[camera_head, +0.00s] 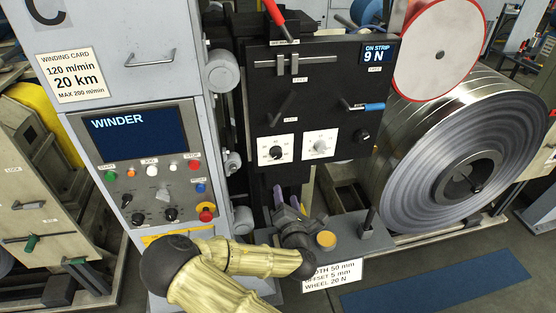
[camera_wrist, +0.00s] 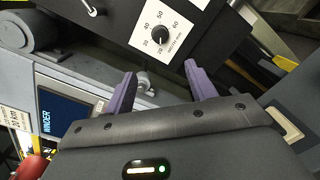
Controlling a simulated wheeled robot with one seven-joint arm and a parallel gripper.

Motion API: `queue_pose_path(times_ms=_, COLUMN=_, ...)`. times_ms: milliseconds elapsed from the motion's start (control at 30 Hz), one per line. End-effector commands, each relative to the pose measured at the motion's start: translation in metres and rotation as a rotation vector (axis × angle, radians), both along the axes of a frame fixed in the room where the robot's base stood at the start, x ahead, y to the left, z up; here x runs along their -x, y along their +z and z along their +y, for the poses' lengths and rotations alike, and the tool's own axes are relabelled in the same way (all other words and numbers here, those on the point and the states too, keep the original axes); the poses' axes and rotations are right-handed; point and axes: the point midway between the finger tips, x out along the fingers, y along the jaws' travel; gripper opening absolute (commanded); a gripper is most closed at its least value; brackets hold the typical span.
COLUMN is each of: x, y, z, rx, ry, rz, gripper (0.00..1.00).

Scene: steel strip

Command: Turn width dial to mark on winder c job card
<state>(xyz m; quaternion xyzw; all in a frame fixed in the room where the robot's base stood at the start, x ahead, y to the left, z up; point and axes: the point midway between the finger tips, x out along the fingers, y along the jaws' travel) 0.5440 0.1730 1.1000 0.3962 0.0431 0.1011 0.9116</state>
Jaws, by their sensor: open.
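The width dial is a black knob on a white plate (camera_head: 276,152), at the lower left of the black panel. In the wrist view the dial's knob (camera_wrist: 160,36) shows a scale with 40, 50 and 60 legible; its pointer is too small to read. The job card (camera_head: 333,275) hangs low in front, partly covered by my arm; it reads "...DTH 50 mm", "OFFSET 5 mm", "WHEEL 20 N". My gripper (camera_head: 285,207) is below the dial, apart from it. In the wrist view my gripper (camera_wrist: 160,84) has its purple fingers spread, empty, with the dial beyond them.
A second dial with a grey knob (camera_head: 319,146) sits just right of it. A blue-handled lever (camera_head: 365,106) sticks out above. A large steel coil (camera_head: 460,165) stands at right. The winder cabinet (camera_head: 120,60), marked C, with a red stop button (camera_head: 207,212), stands at left.

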Motion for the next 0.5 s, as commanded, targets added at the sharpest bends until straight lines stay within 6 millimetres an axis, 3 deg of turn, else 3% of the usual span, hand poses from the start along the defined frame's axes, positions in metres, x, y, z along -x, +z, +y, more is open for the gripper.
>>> queue_pose_path(times_ms=167, x=-0.013, y=0.002, z=0.002, rx=-0.002, ry=-0.001, rz=0.0, gripper=0.56)
queue_pose_path(times_ms=500, x=-0.061, y=0.003, z=0.013, rx=-0.003, ry=-0.001, rz=0.002, gripper=0.56)
